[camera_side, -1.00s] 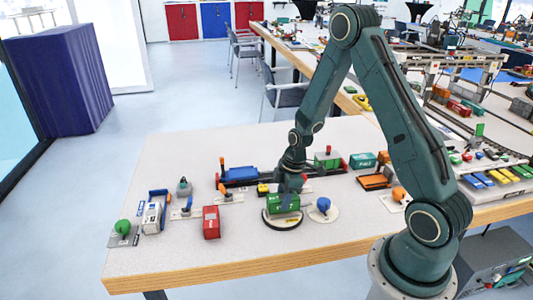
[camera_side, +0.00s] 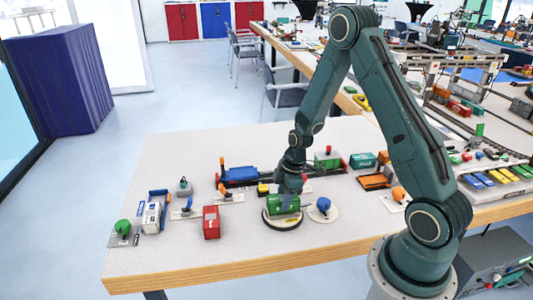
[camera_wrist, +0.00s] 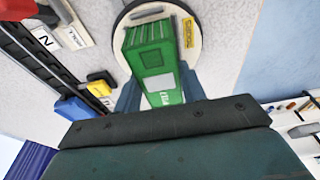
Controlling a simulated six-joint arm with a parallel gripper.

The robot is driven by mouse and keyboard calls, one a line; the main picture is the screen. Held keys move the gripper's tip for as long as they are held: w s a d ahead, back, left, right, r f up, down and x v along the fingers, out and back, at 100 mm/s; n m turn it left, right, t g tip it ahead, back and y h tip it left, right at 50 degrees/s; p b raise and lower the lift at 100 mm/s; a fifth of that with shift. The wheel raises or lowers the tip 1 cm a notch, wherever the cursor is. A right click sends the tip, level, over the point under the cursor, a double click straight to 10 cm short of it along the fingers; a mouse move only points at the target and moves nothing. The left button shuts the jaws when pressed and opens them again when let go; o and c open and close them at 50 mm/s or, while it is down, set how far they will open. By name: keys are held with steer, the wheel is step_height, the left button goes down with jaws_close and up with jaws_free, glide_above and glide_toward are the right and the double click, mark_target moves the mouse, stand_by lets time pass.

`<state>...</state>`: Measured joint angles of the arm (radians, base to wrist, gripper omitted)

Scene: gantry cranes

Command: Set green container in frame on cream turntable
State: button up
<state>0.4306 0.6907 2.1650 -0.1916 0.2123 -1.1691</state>
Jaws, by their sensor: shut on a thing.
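The green container (camera_side: 284,204) is at the cream turntable (camera_side: 270,223), a round plate with a dark rim near the table's front. My gripper (camera_side: 288,188) is shut on the container from above. In the wrist view, the green container (camera_wrist: 152,55) lies between my two blue-grey fingers (camera_wrist: 160,92), over the cream turntable (camera_wrist: 191,62). A dark frame piece shows past the container's far end, and a yellow label is on the turntable. The container's underside is hidden, so I cannot tell whether it rests fully on the frame.
A blue-knobbed cream plate (camera_side: 323,209) stands close right of the turntable. A red container (camera_side: 211,222) stands to the left. Behind is a dark rail with a blue block (camera_side: 242,174) and another green container (camera_side: 327,160). The table front is clear.

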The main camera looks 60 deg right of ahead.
steer(key=shift+f, duration=0.6)
stand_by(1.2)
steer(key=o, duration=1)
steer(key=shift+r, duration=0.1)
steer(key=shift+r, duration=3.4)
